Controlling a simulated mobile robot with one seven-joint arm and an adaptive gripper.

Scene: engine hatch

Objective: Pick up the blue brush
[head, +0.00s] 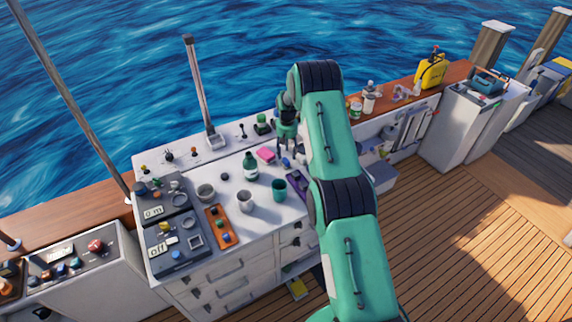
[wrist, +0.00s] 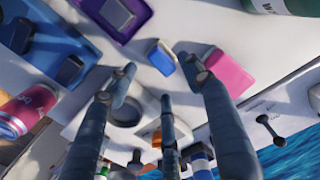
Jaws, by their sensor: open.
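A small blue piece with a pale edge, which looks like the blue brush (wrist: 161,57), lies on the white counter in the wrist view. It also shows in the head view as a small blue spot (head: 285,162), just right of a pink block. My gripper (head: 291,144) hangs above the counter by it in the head view. In the wrist view my gripper (wrist: 160,88) has its dark fingers spread, with nothing between them. The blue piece lies beyond the fingertips, apart from them. Its bristles cannot be made out.
The pink block (wrist: 230,75) lies close beside the blue piece. A purple tray (wrist: 130,30) and a pink can (wrist: 27,112) are also near. A green bottle (head: 251,167), a teal cup (head: 279,190) and a lever (head: 242,130) stand on the counter. Water lies beyond its far edge.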

